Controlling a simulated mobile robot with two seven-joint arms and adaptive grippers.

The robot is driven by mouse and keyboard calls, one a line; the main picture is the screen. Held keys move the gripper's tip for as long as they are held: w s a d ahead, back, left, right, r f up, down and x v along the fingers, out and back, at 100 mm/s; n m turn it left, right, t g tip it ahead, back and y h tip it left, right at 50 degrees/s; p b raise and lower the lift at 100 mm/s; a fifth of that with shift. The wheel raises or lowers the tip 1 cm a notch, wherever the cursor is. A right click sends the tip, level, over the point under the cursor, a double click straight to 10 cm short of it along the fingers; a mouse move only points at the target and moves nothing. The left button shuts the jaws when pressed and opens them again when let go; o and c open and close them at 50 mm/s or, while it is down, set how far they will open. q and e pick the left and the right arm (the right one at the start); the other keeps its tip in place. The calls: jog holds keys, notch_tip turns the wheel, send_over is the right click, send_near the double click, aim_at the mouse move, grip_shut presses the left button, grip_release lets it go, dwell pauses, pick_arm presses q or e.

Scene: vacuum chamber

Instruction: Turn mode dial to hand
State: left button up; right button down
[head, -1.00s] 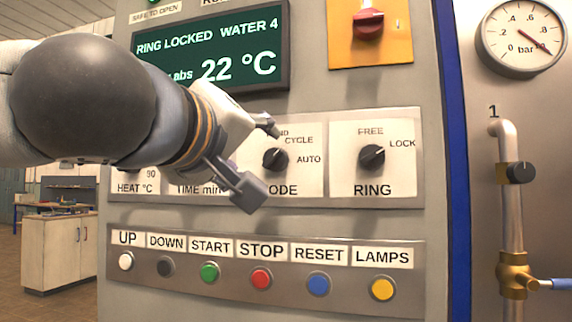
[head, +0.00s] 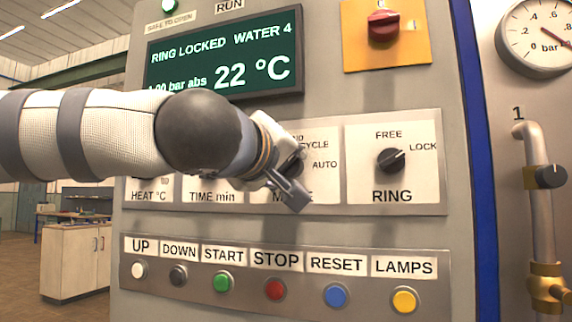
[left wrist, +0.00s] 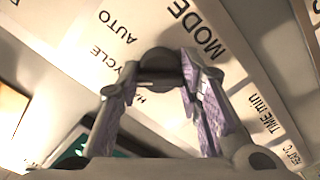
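The mode dial is a dark round knob on a white plate. In the left wrist view the dial (left wrist: 160,62) sits between my two fingertips, with MODE, AUTO and CYCLE printed around it. In the head view my left gripper (head: 291,176) is at the dial and covers most of it and part of its labels. My left gripper (left wrist: 158,78) also shows in the left wrist view. Its fingers stand apart on either side of the knob; I cannot tell whether they touch it. The dial's pointer direction is hidden. My right gripper is not in view.
The ring dial (head: 391,160) is just to the right, pointing toward LOCK. Below is a row of buttons, including the red stop button (head: 275,289). A display (head: 222,62) and a red switch (head: 383,24) are above. A pipe with a valve (head: 546,176) is at far right.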

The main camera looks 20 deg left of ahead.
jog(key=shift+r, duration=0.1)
pick_arm(q)
jog(key=shift+n+p, duration=0.6)
jog(key=shift+n, duration=3.8)
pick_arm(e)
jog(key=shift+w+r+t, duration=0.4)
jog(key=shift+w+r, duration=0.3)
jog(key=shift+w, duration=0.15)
pick_arm(q)
jog(key=o, duration=1.2)
jog(key=shift+c, duration=0.2)
